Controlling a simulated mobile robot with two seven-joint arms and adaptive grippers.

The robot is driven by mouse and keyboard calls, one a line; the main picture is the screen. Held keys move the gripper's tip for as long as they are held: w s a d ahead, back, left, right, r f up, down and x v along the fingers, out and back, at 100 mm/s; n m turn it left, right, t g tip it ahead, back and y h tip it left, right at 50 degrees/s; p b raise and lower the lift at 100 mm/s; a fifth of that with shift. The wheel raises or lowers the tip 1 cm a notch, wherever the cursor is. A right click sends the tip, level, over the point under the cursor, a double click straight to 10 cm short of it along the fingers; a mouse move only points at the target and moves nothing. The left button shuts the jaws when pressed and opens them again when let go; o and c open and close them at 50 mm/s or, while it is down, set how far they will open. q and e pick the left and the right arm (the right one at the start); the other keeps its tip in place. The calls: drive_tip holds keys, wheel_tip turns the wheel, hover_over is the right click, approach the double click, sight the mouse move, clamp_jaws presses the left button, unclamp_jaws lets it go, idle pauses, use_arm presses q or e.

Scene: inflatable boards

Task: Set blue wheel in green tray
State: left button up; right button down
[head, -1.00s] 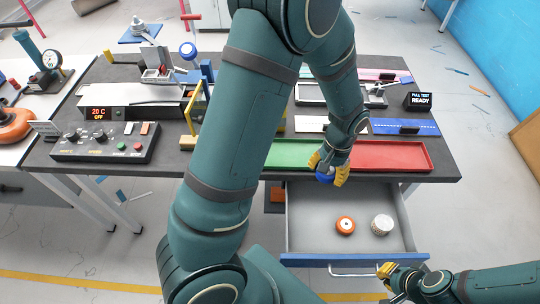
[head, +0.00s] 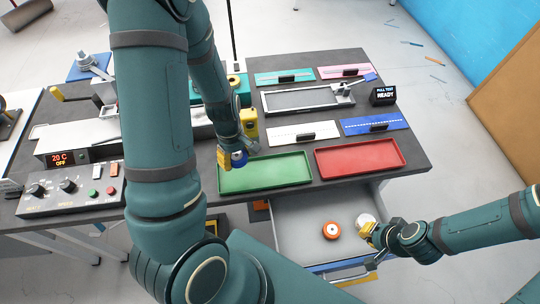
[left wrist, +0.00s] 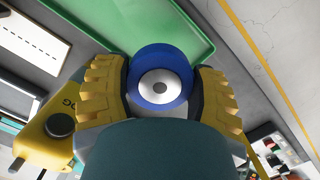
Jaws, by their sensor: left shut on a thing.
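The blue wheel (head: 239,160) is held in my left gripper (head: 237,157), above the back-left part of the green tray (head: 275,181). In the left wrist view the blue wheel (left wrist: 162,62) sits between the two yellow fingers, its pale hub facing the camera. The green tray (left wrist: 196,22) shows behind it there. The wheel looks raised above the tray floor, though the exact gap is unclear. My right gripper (head: 369,235) is at the open drawer, beside a white wheel (head: 365,219); whether its fingers are open or shut is unclear.
A red tray (head: 359,158) lies right of the green tray. The open drawer (head: 297,220) holds an orange wheel (head: 332,231). Blue and white slotted boards (head: 303,133) lie behind the trays. A yellow-green device (head: 247,122) stands close behind my left gripper.

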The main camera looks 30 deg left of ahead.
use_arm(q)
drive_tip(key=b, duration=0.2)
hover_over(240, 177)
drive_tip(key=shift+n, duration=0.3)
wheel_tip(240, 177, down, 5)
drive_tip(key=shift+s+a+f, duration=0.1)
drive_tip(key=shift+f, duration=0.1)
wheel_tip(240, 177, down, 4)
drive_tip(key=shift+f, duration=0.25)
drive_tip(key=shift+f+b, duration=0.15)
drive_tip(key=shift+b, duration=0.2)
drive_tip(key=o, duration=1.3)
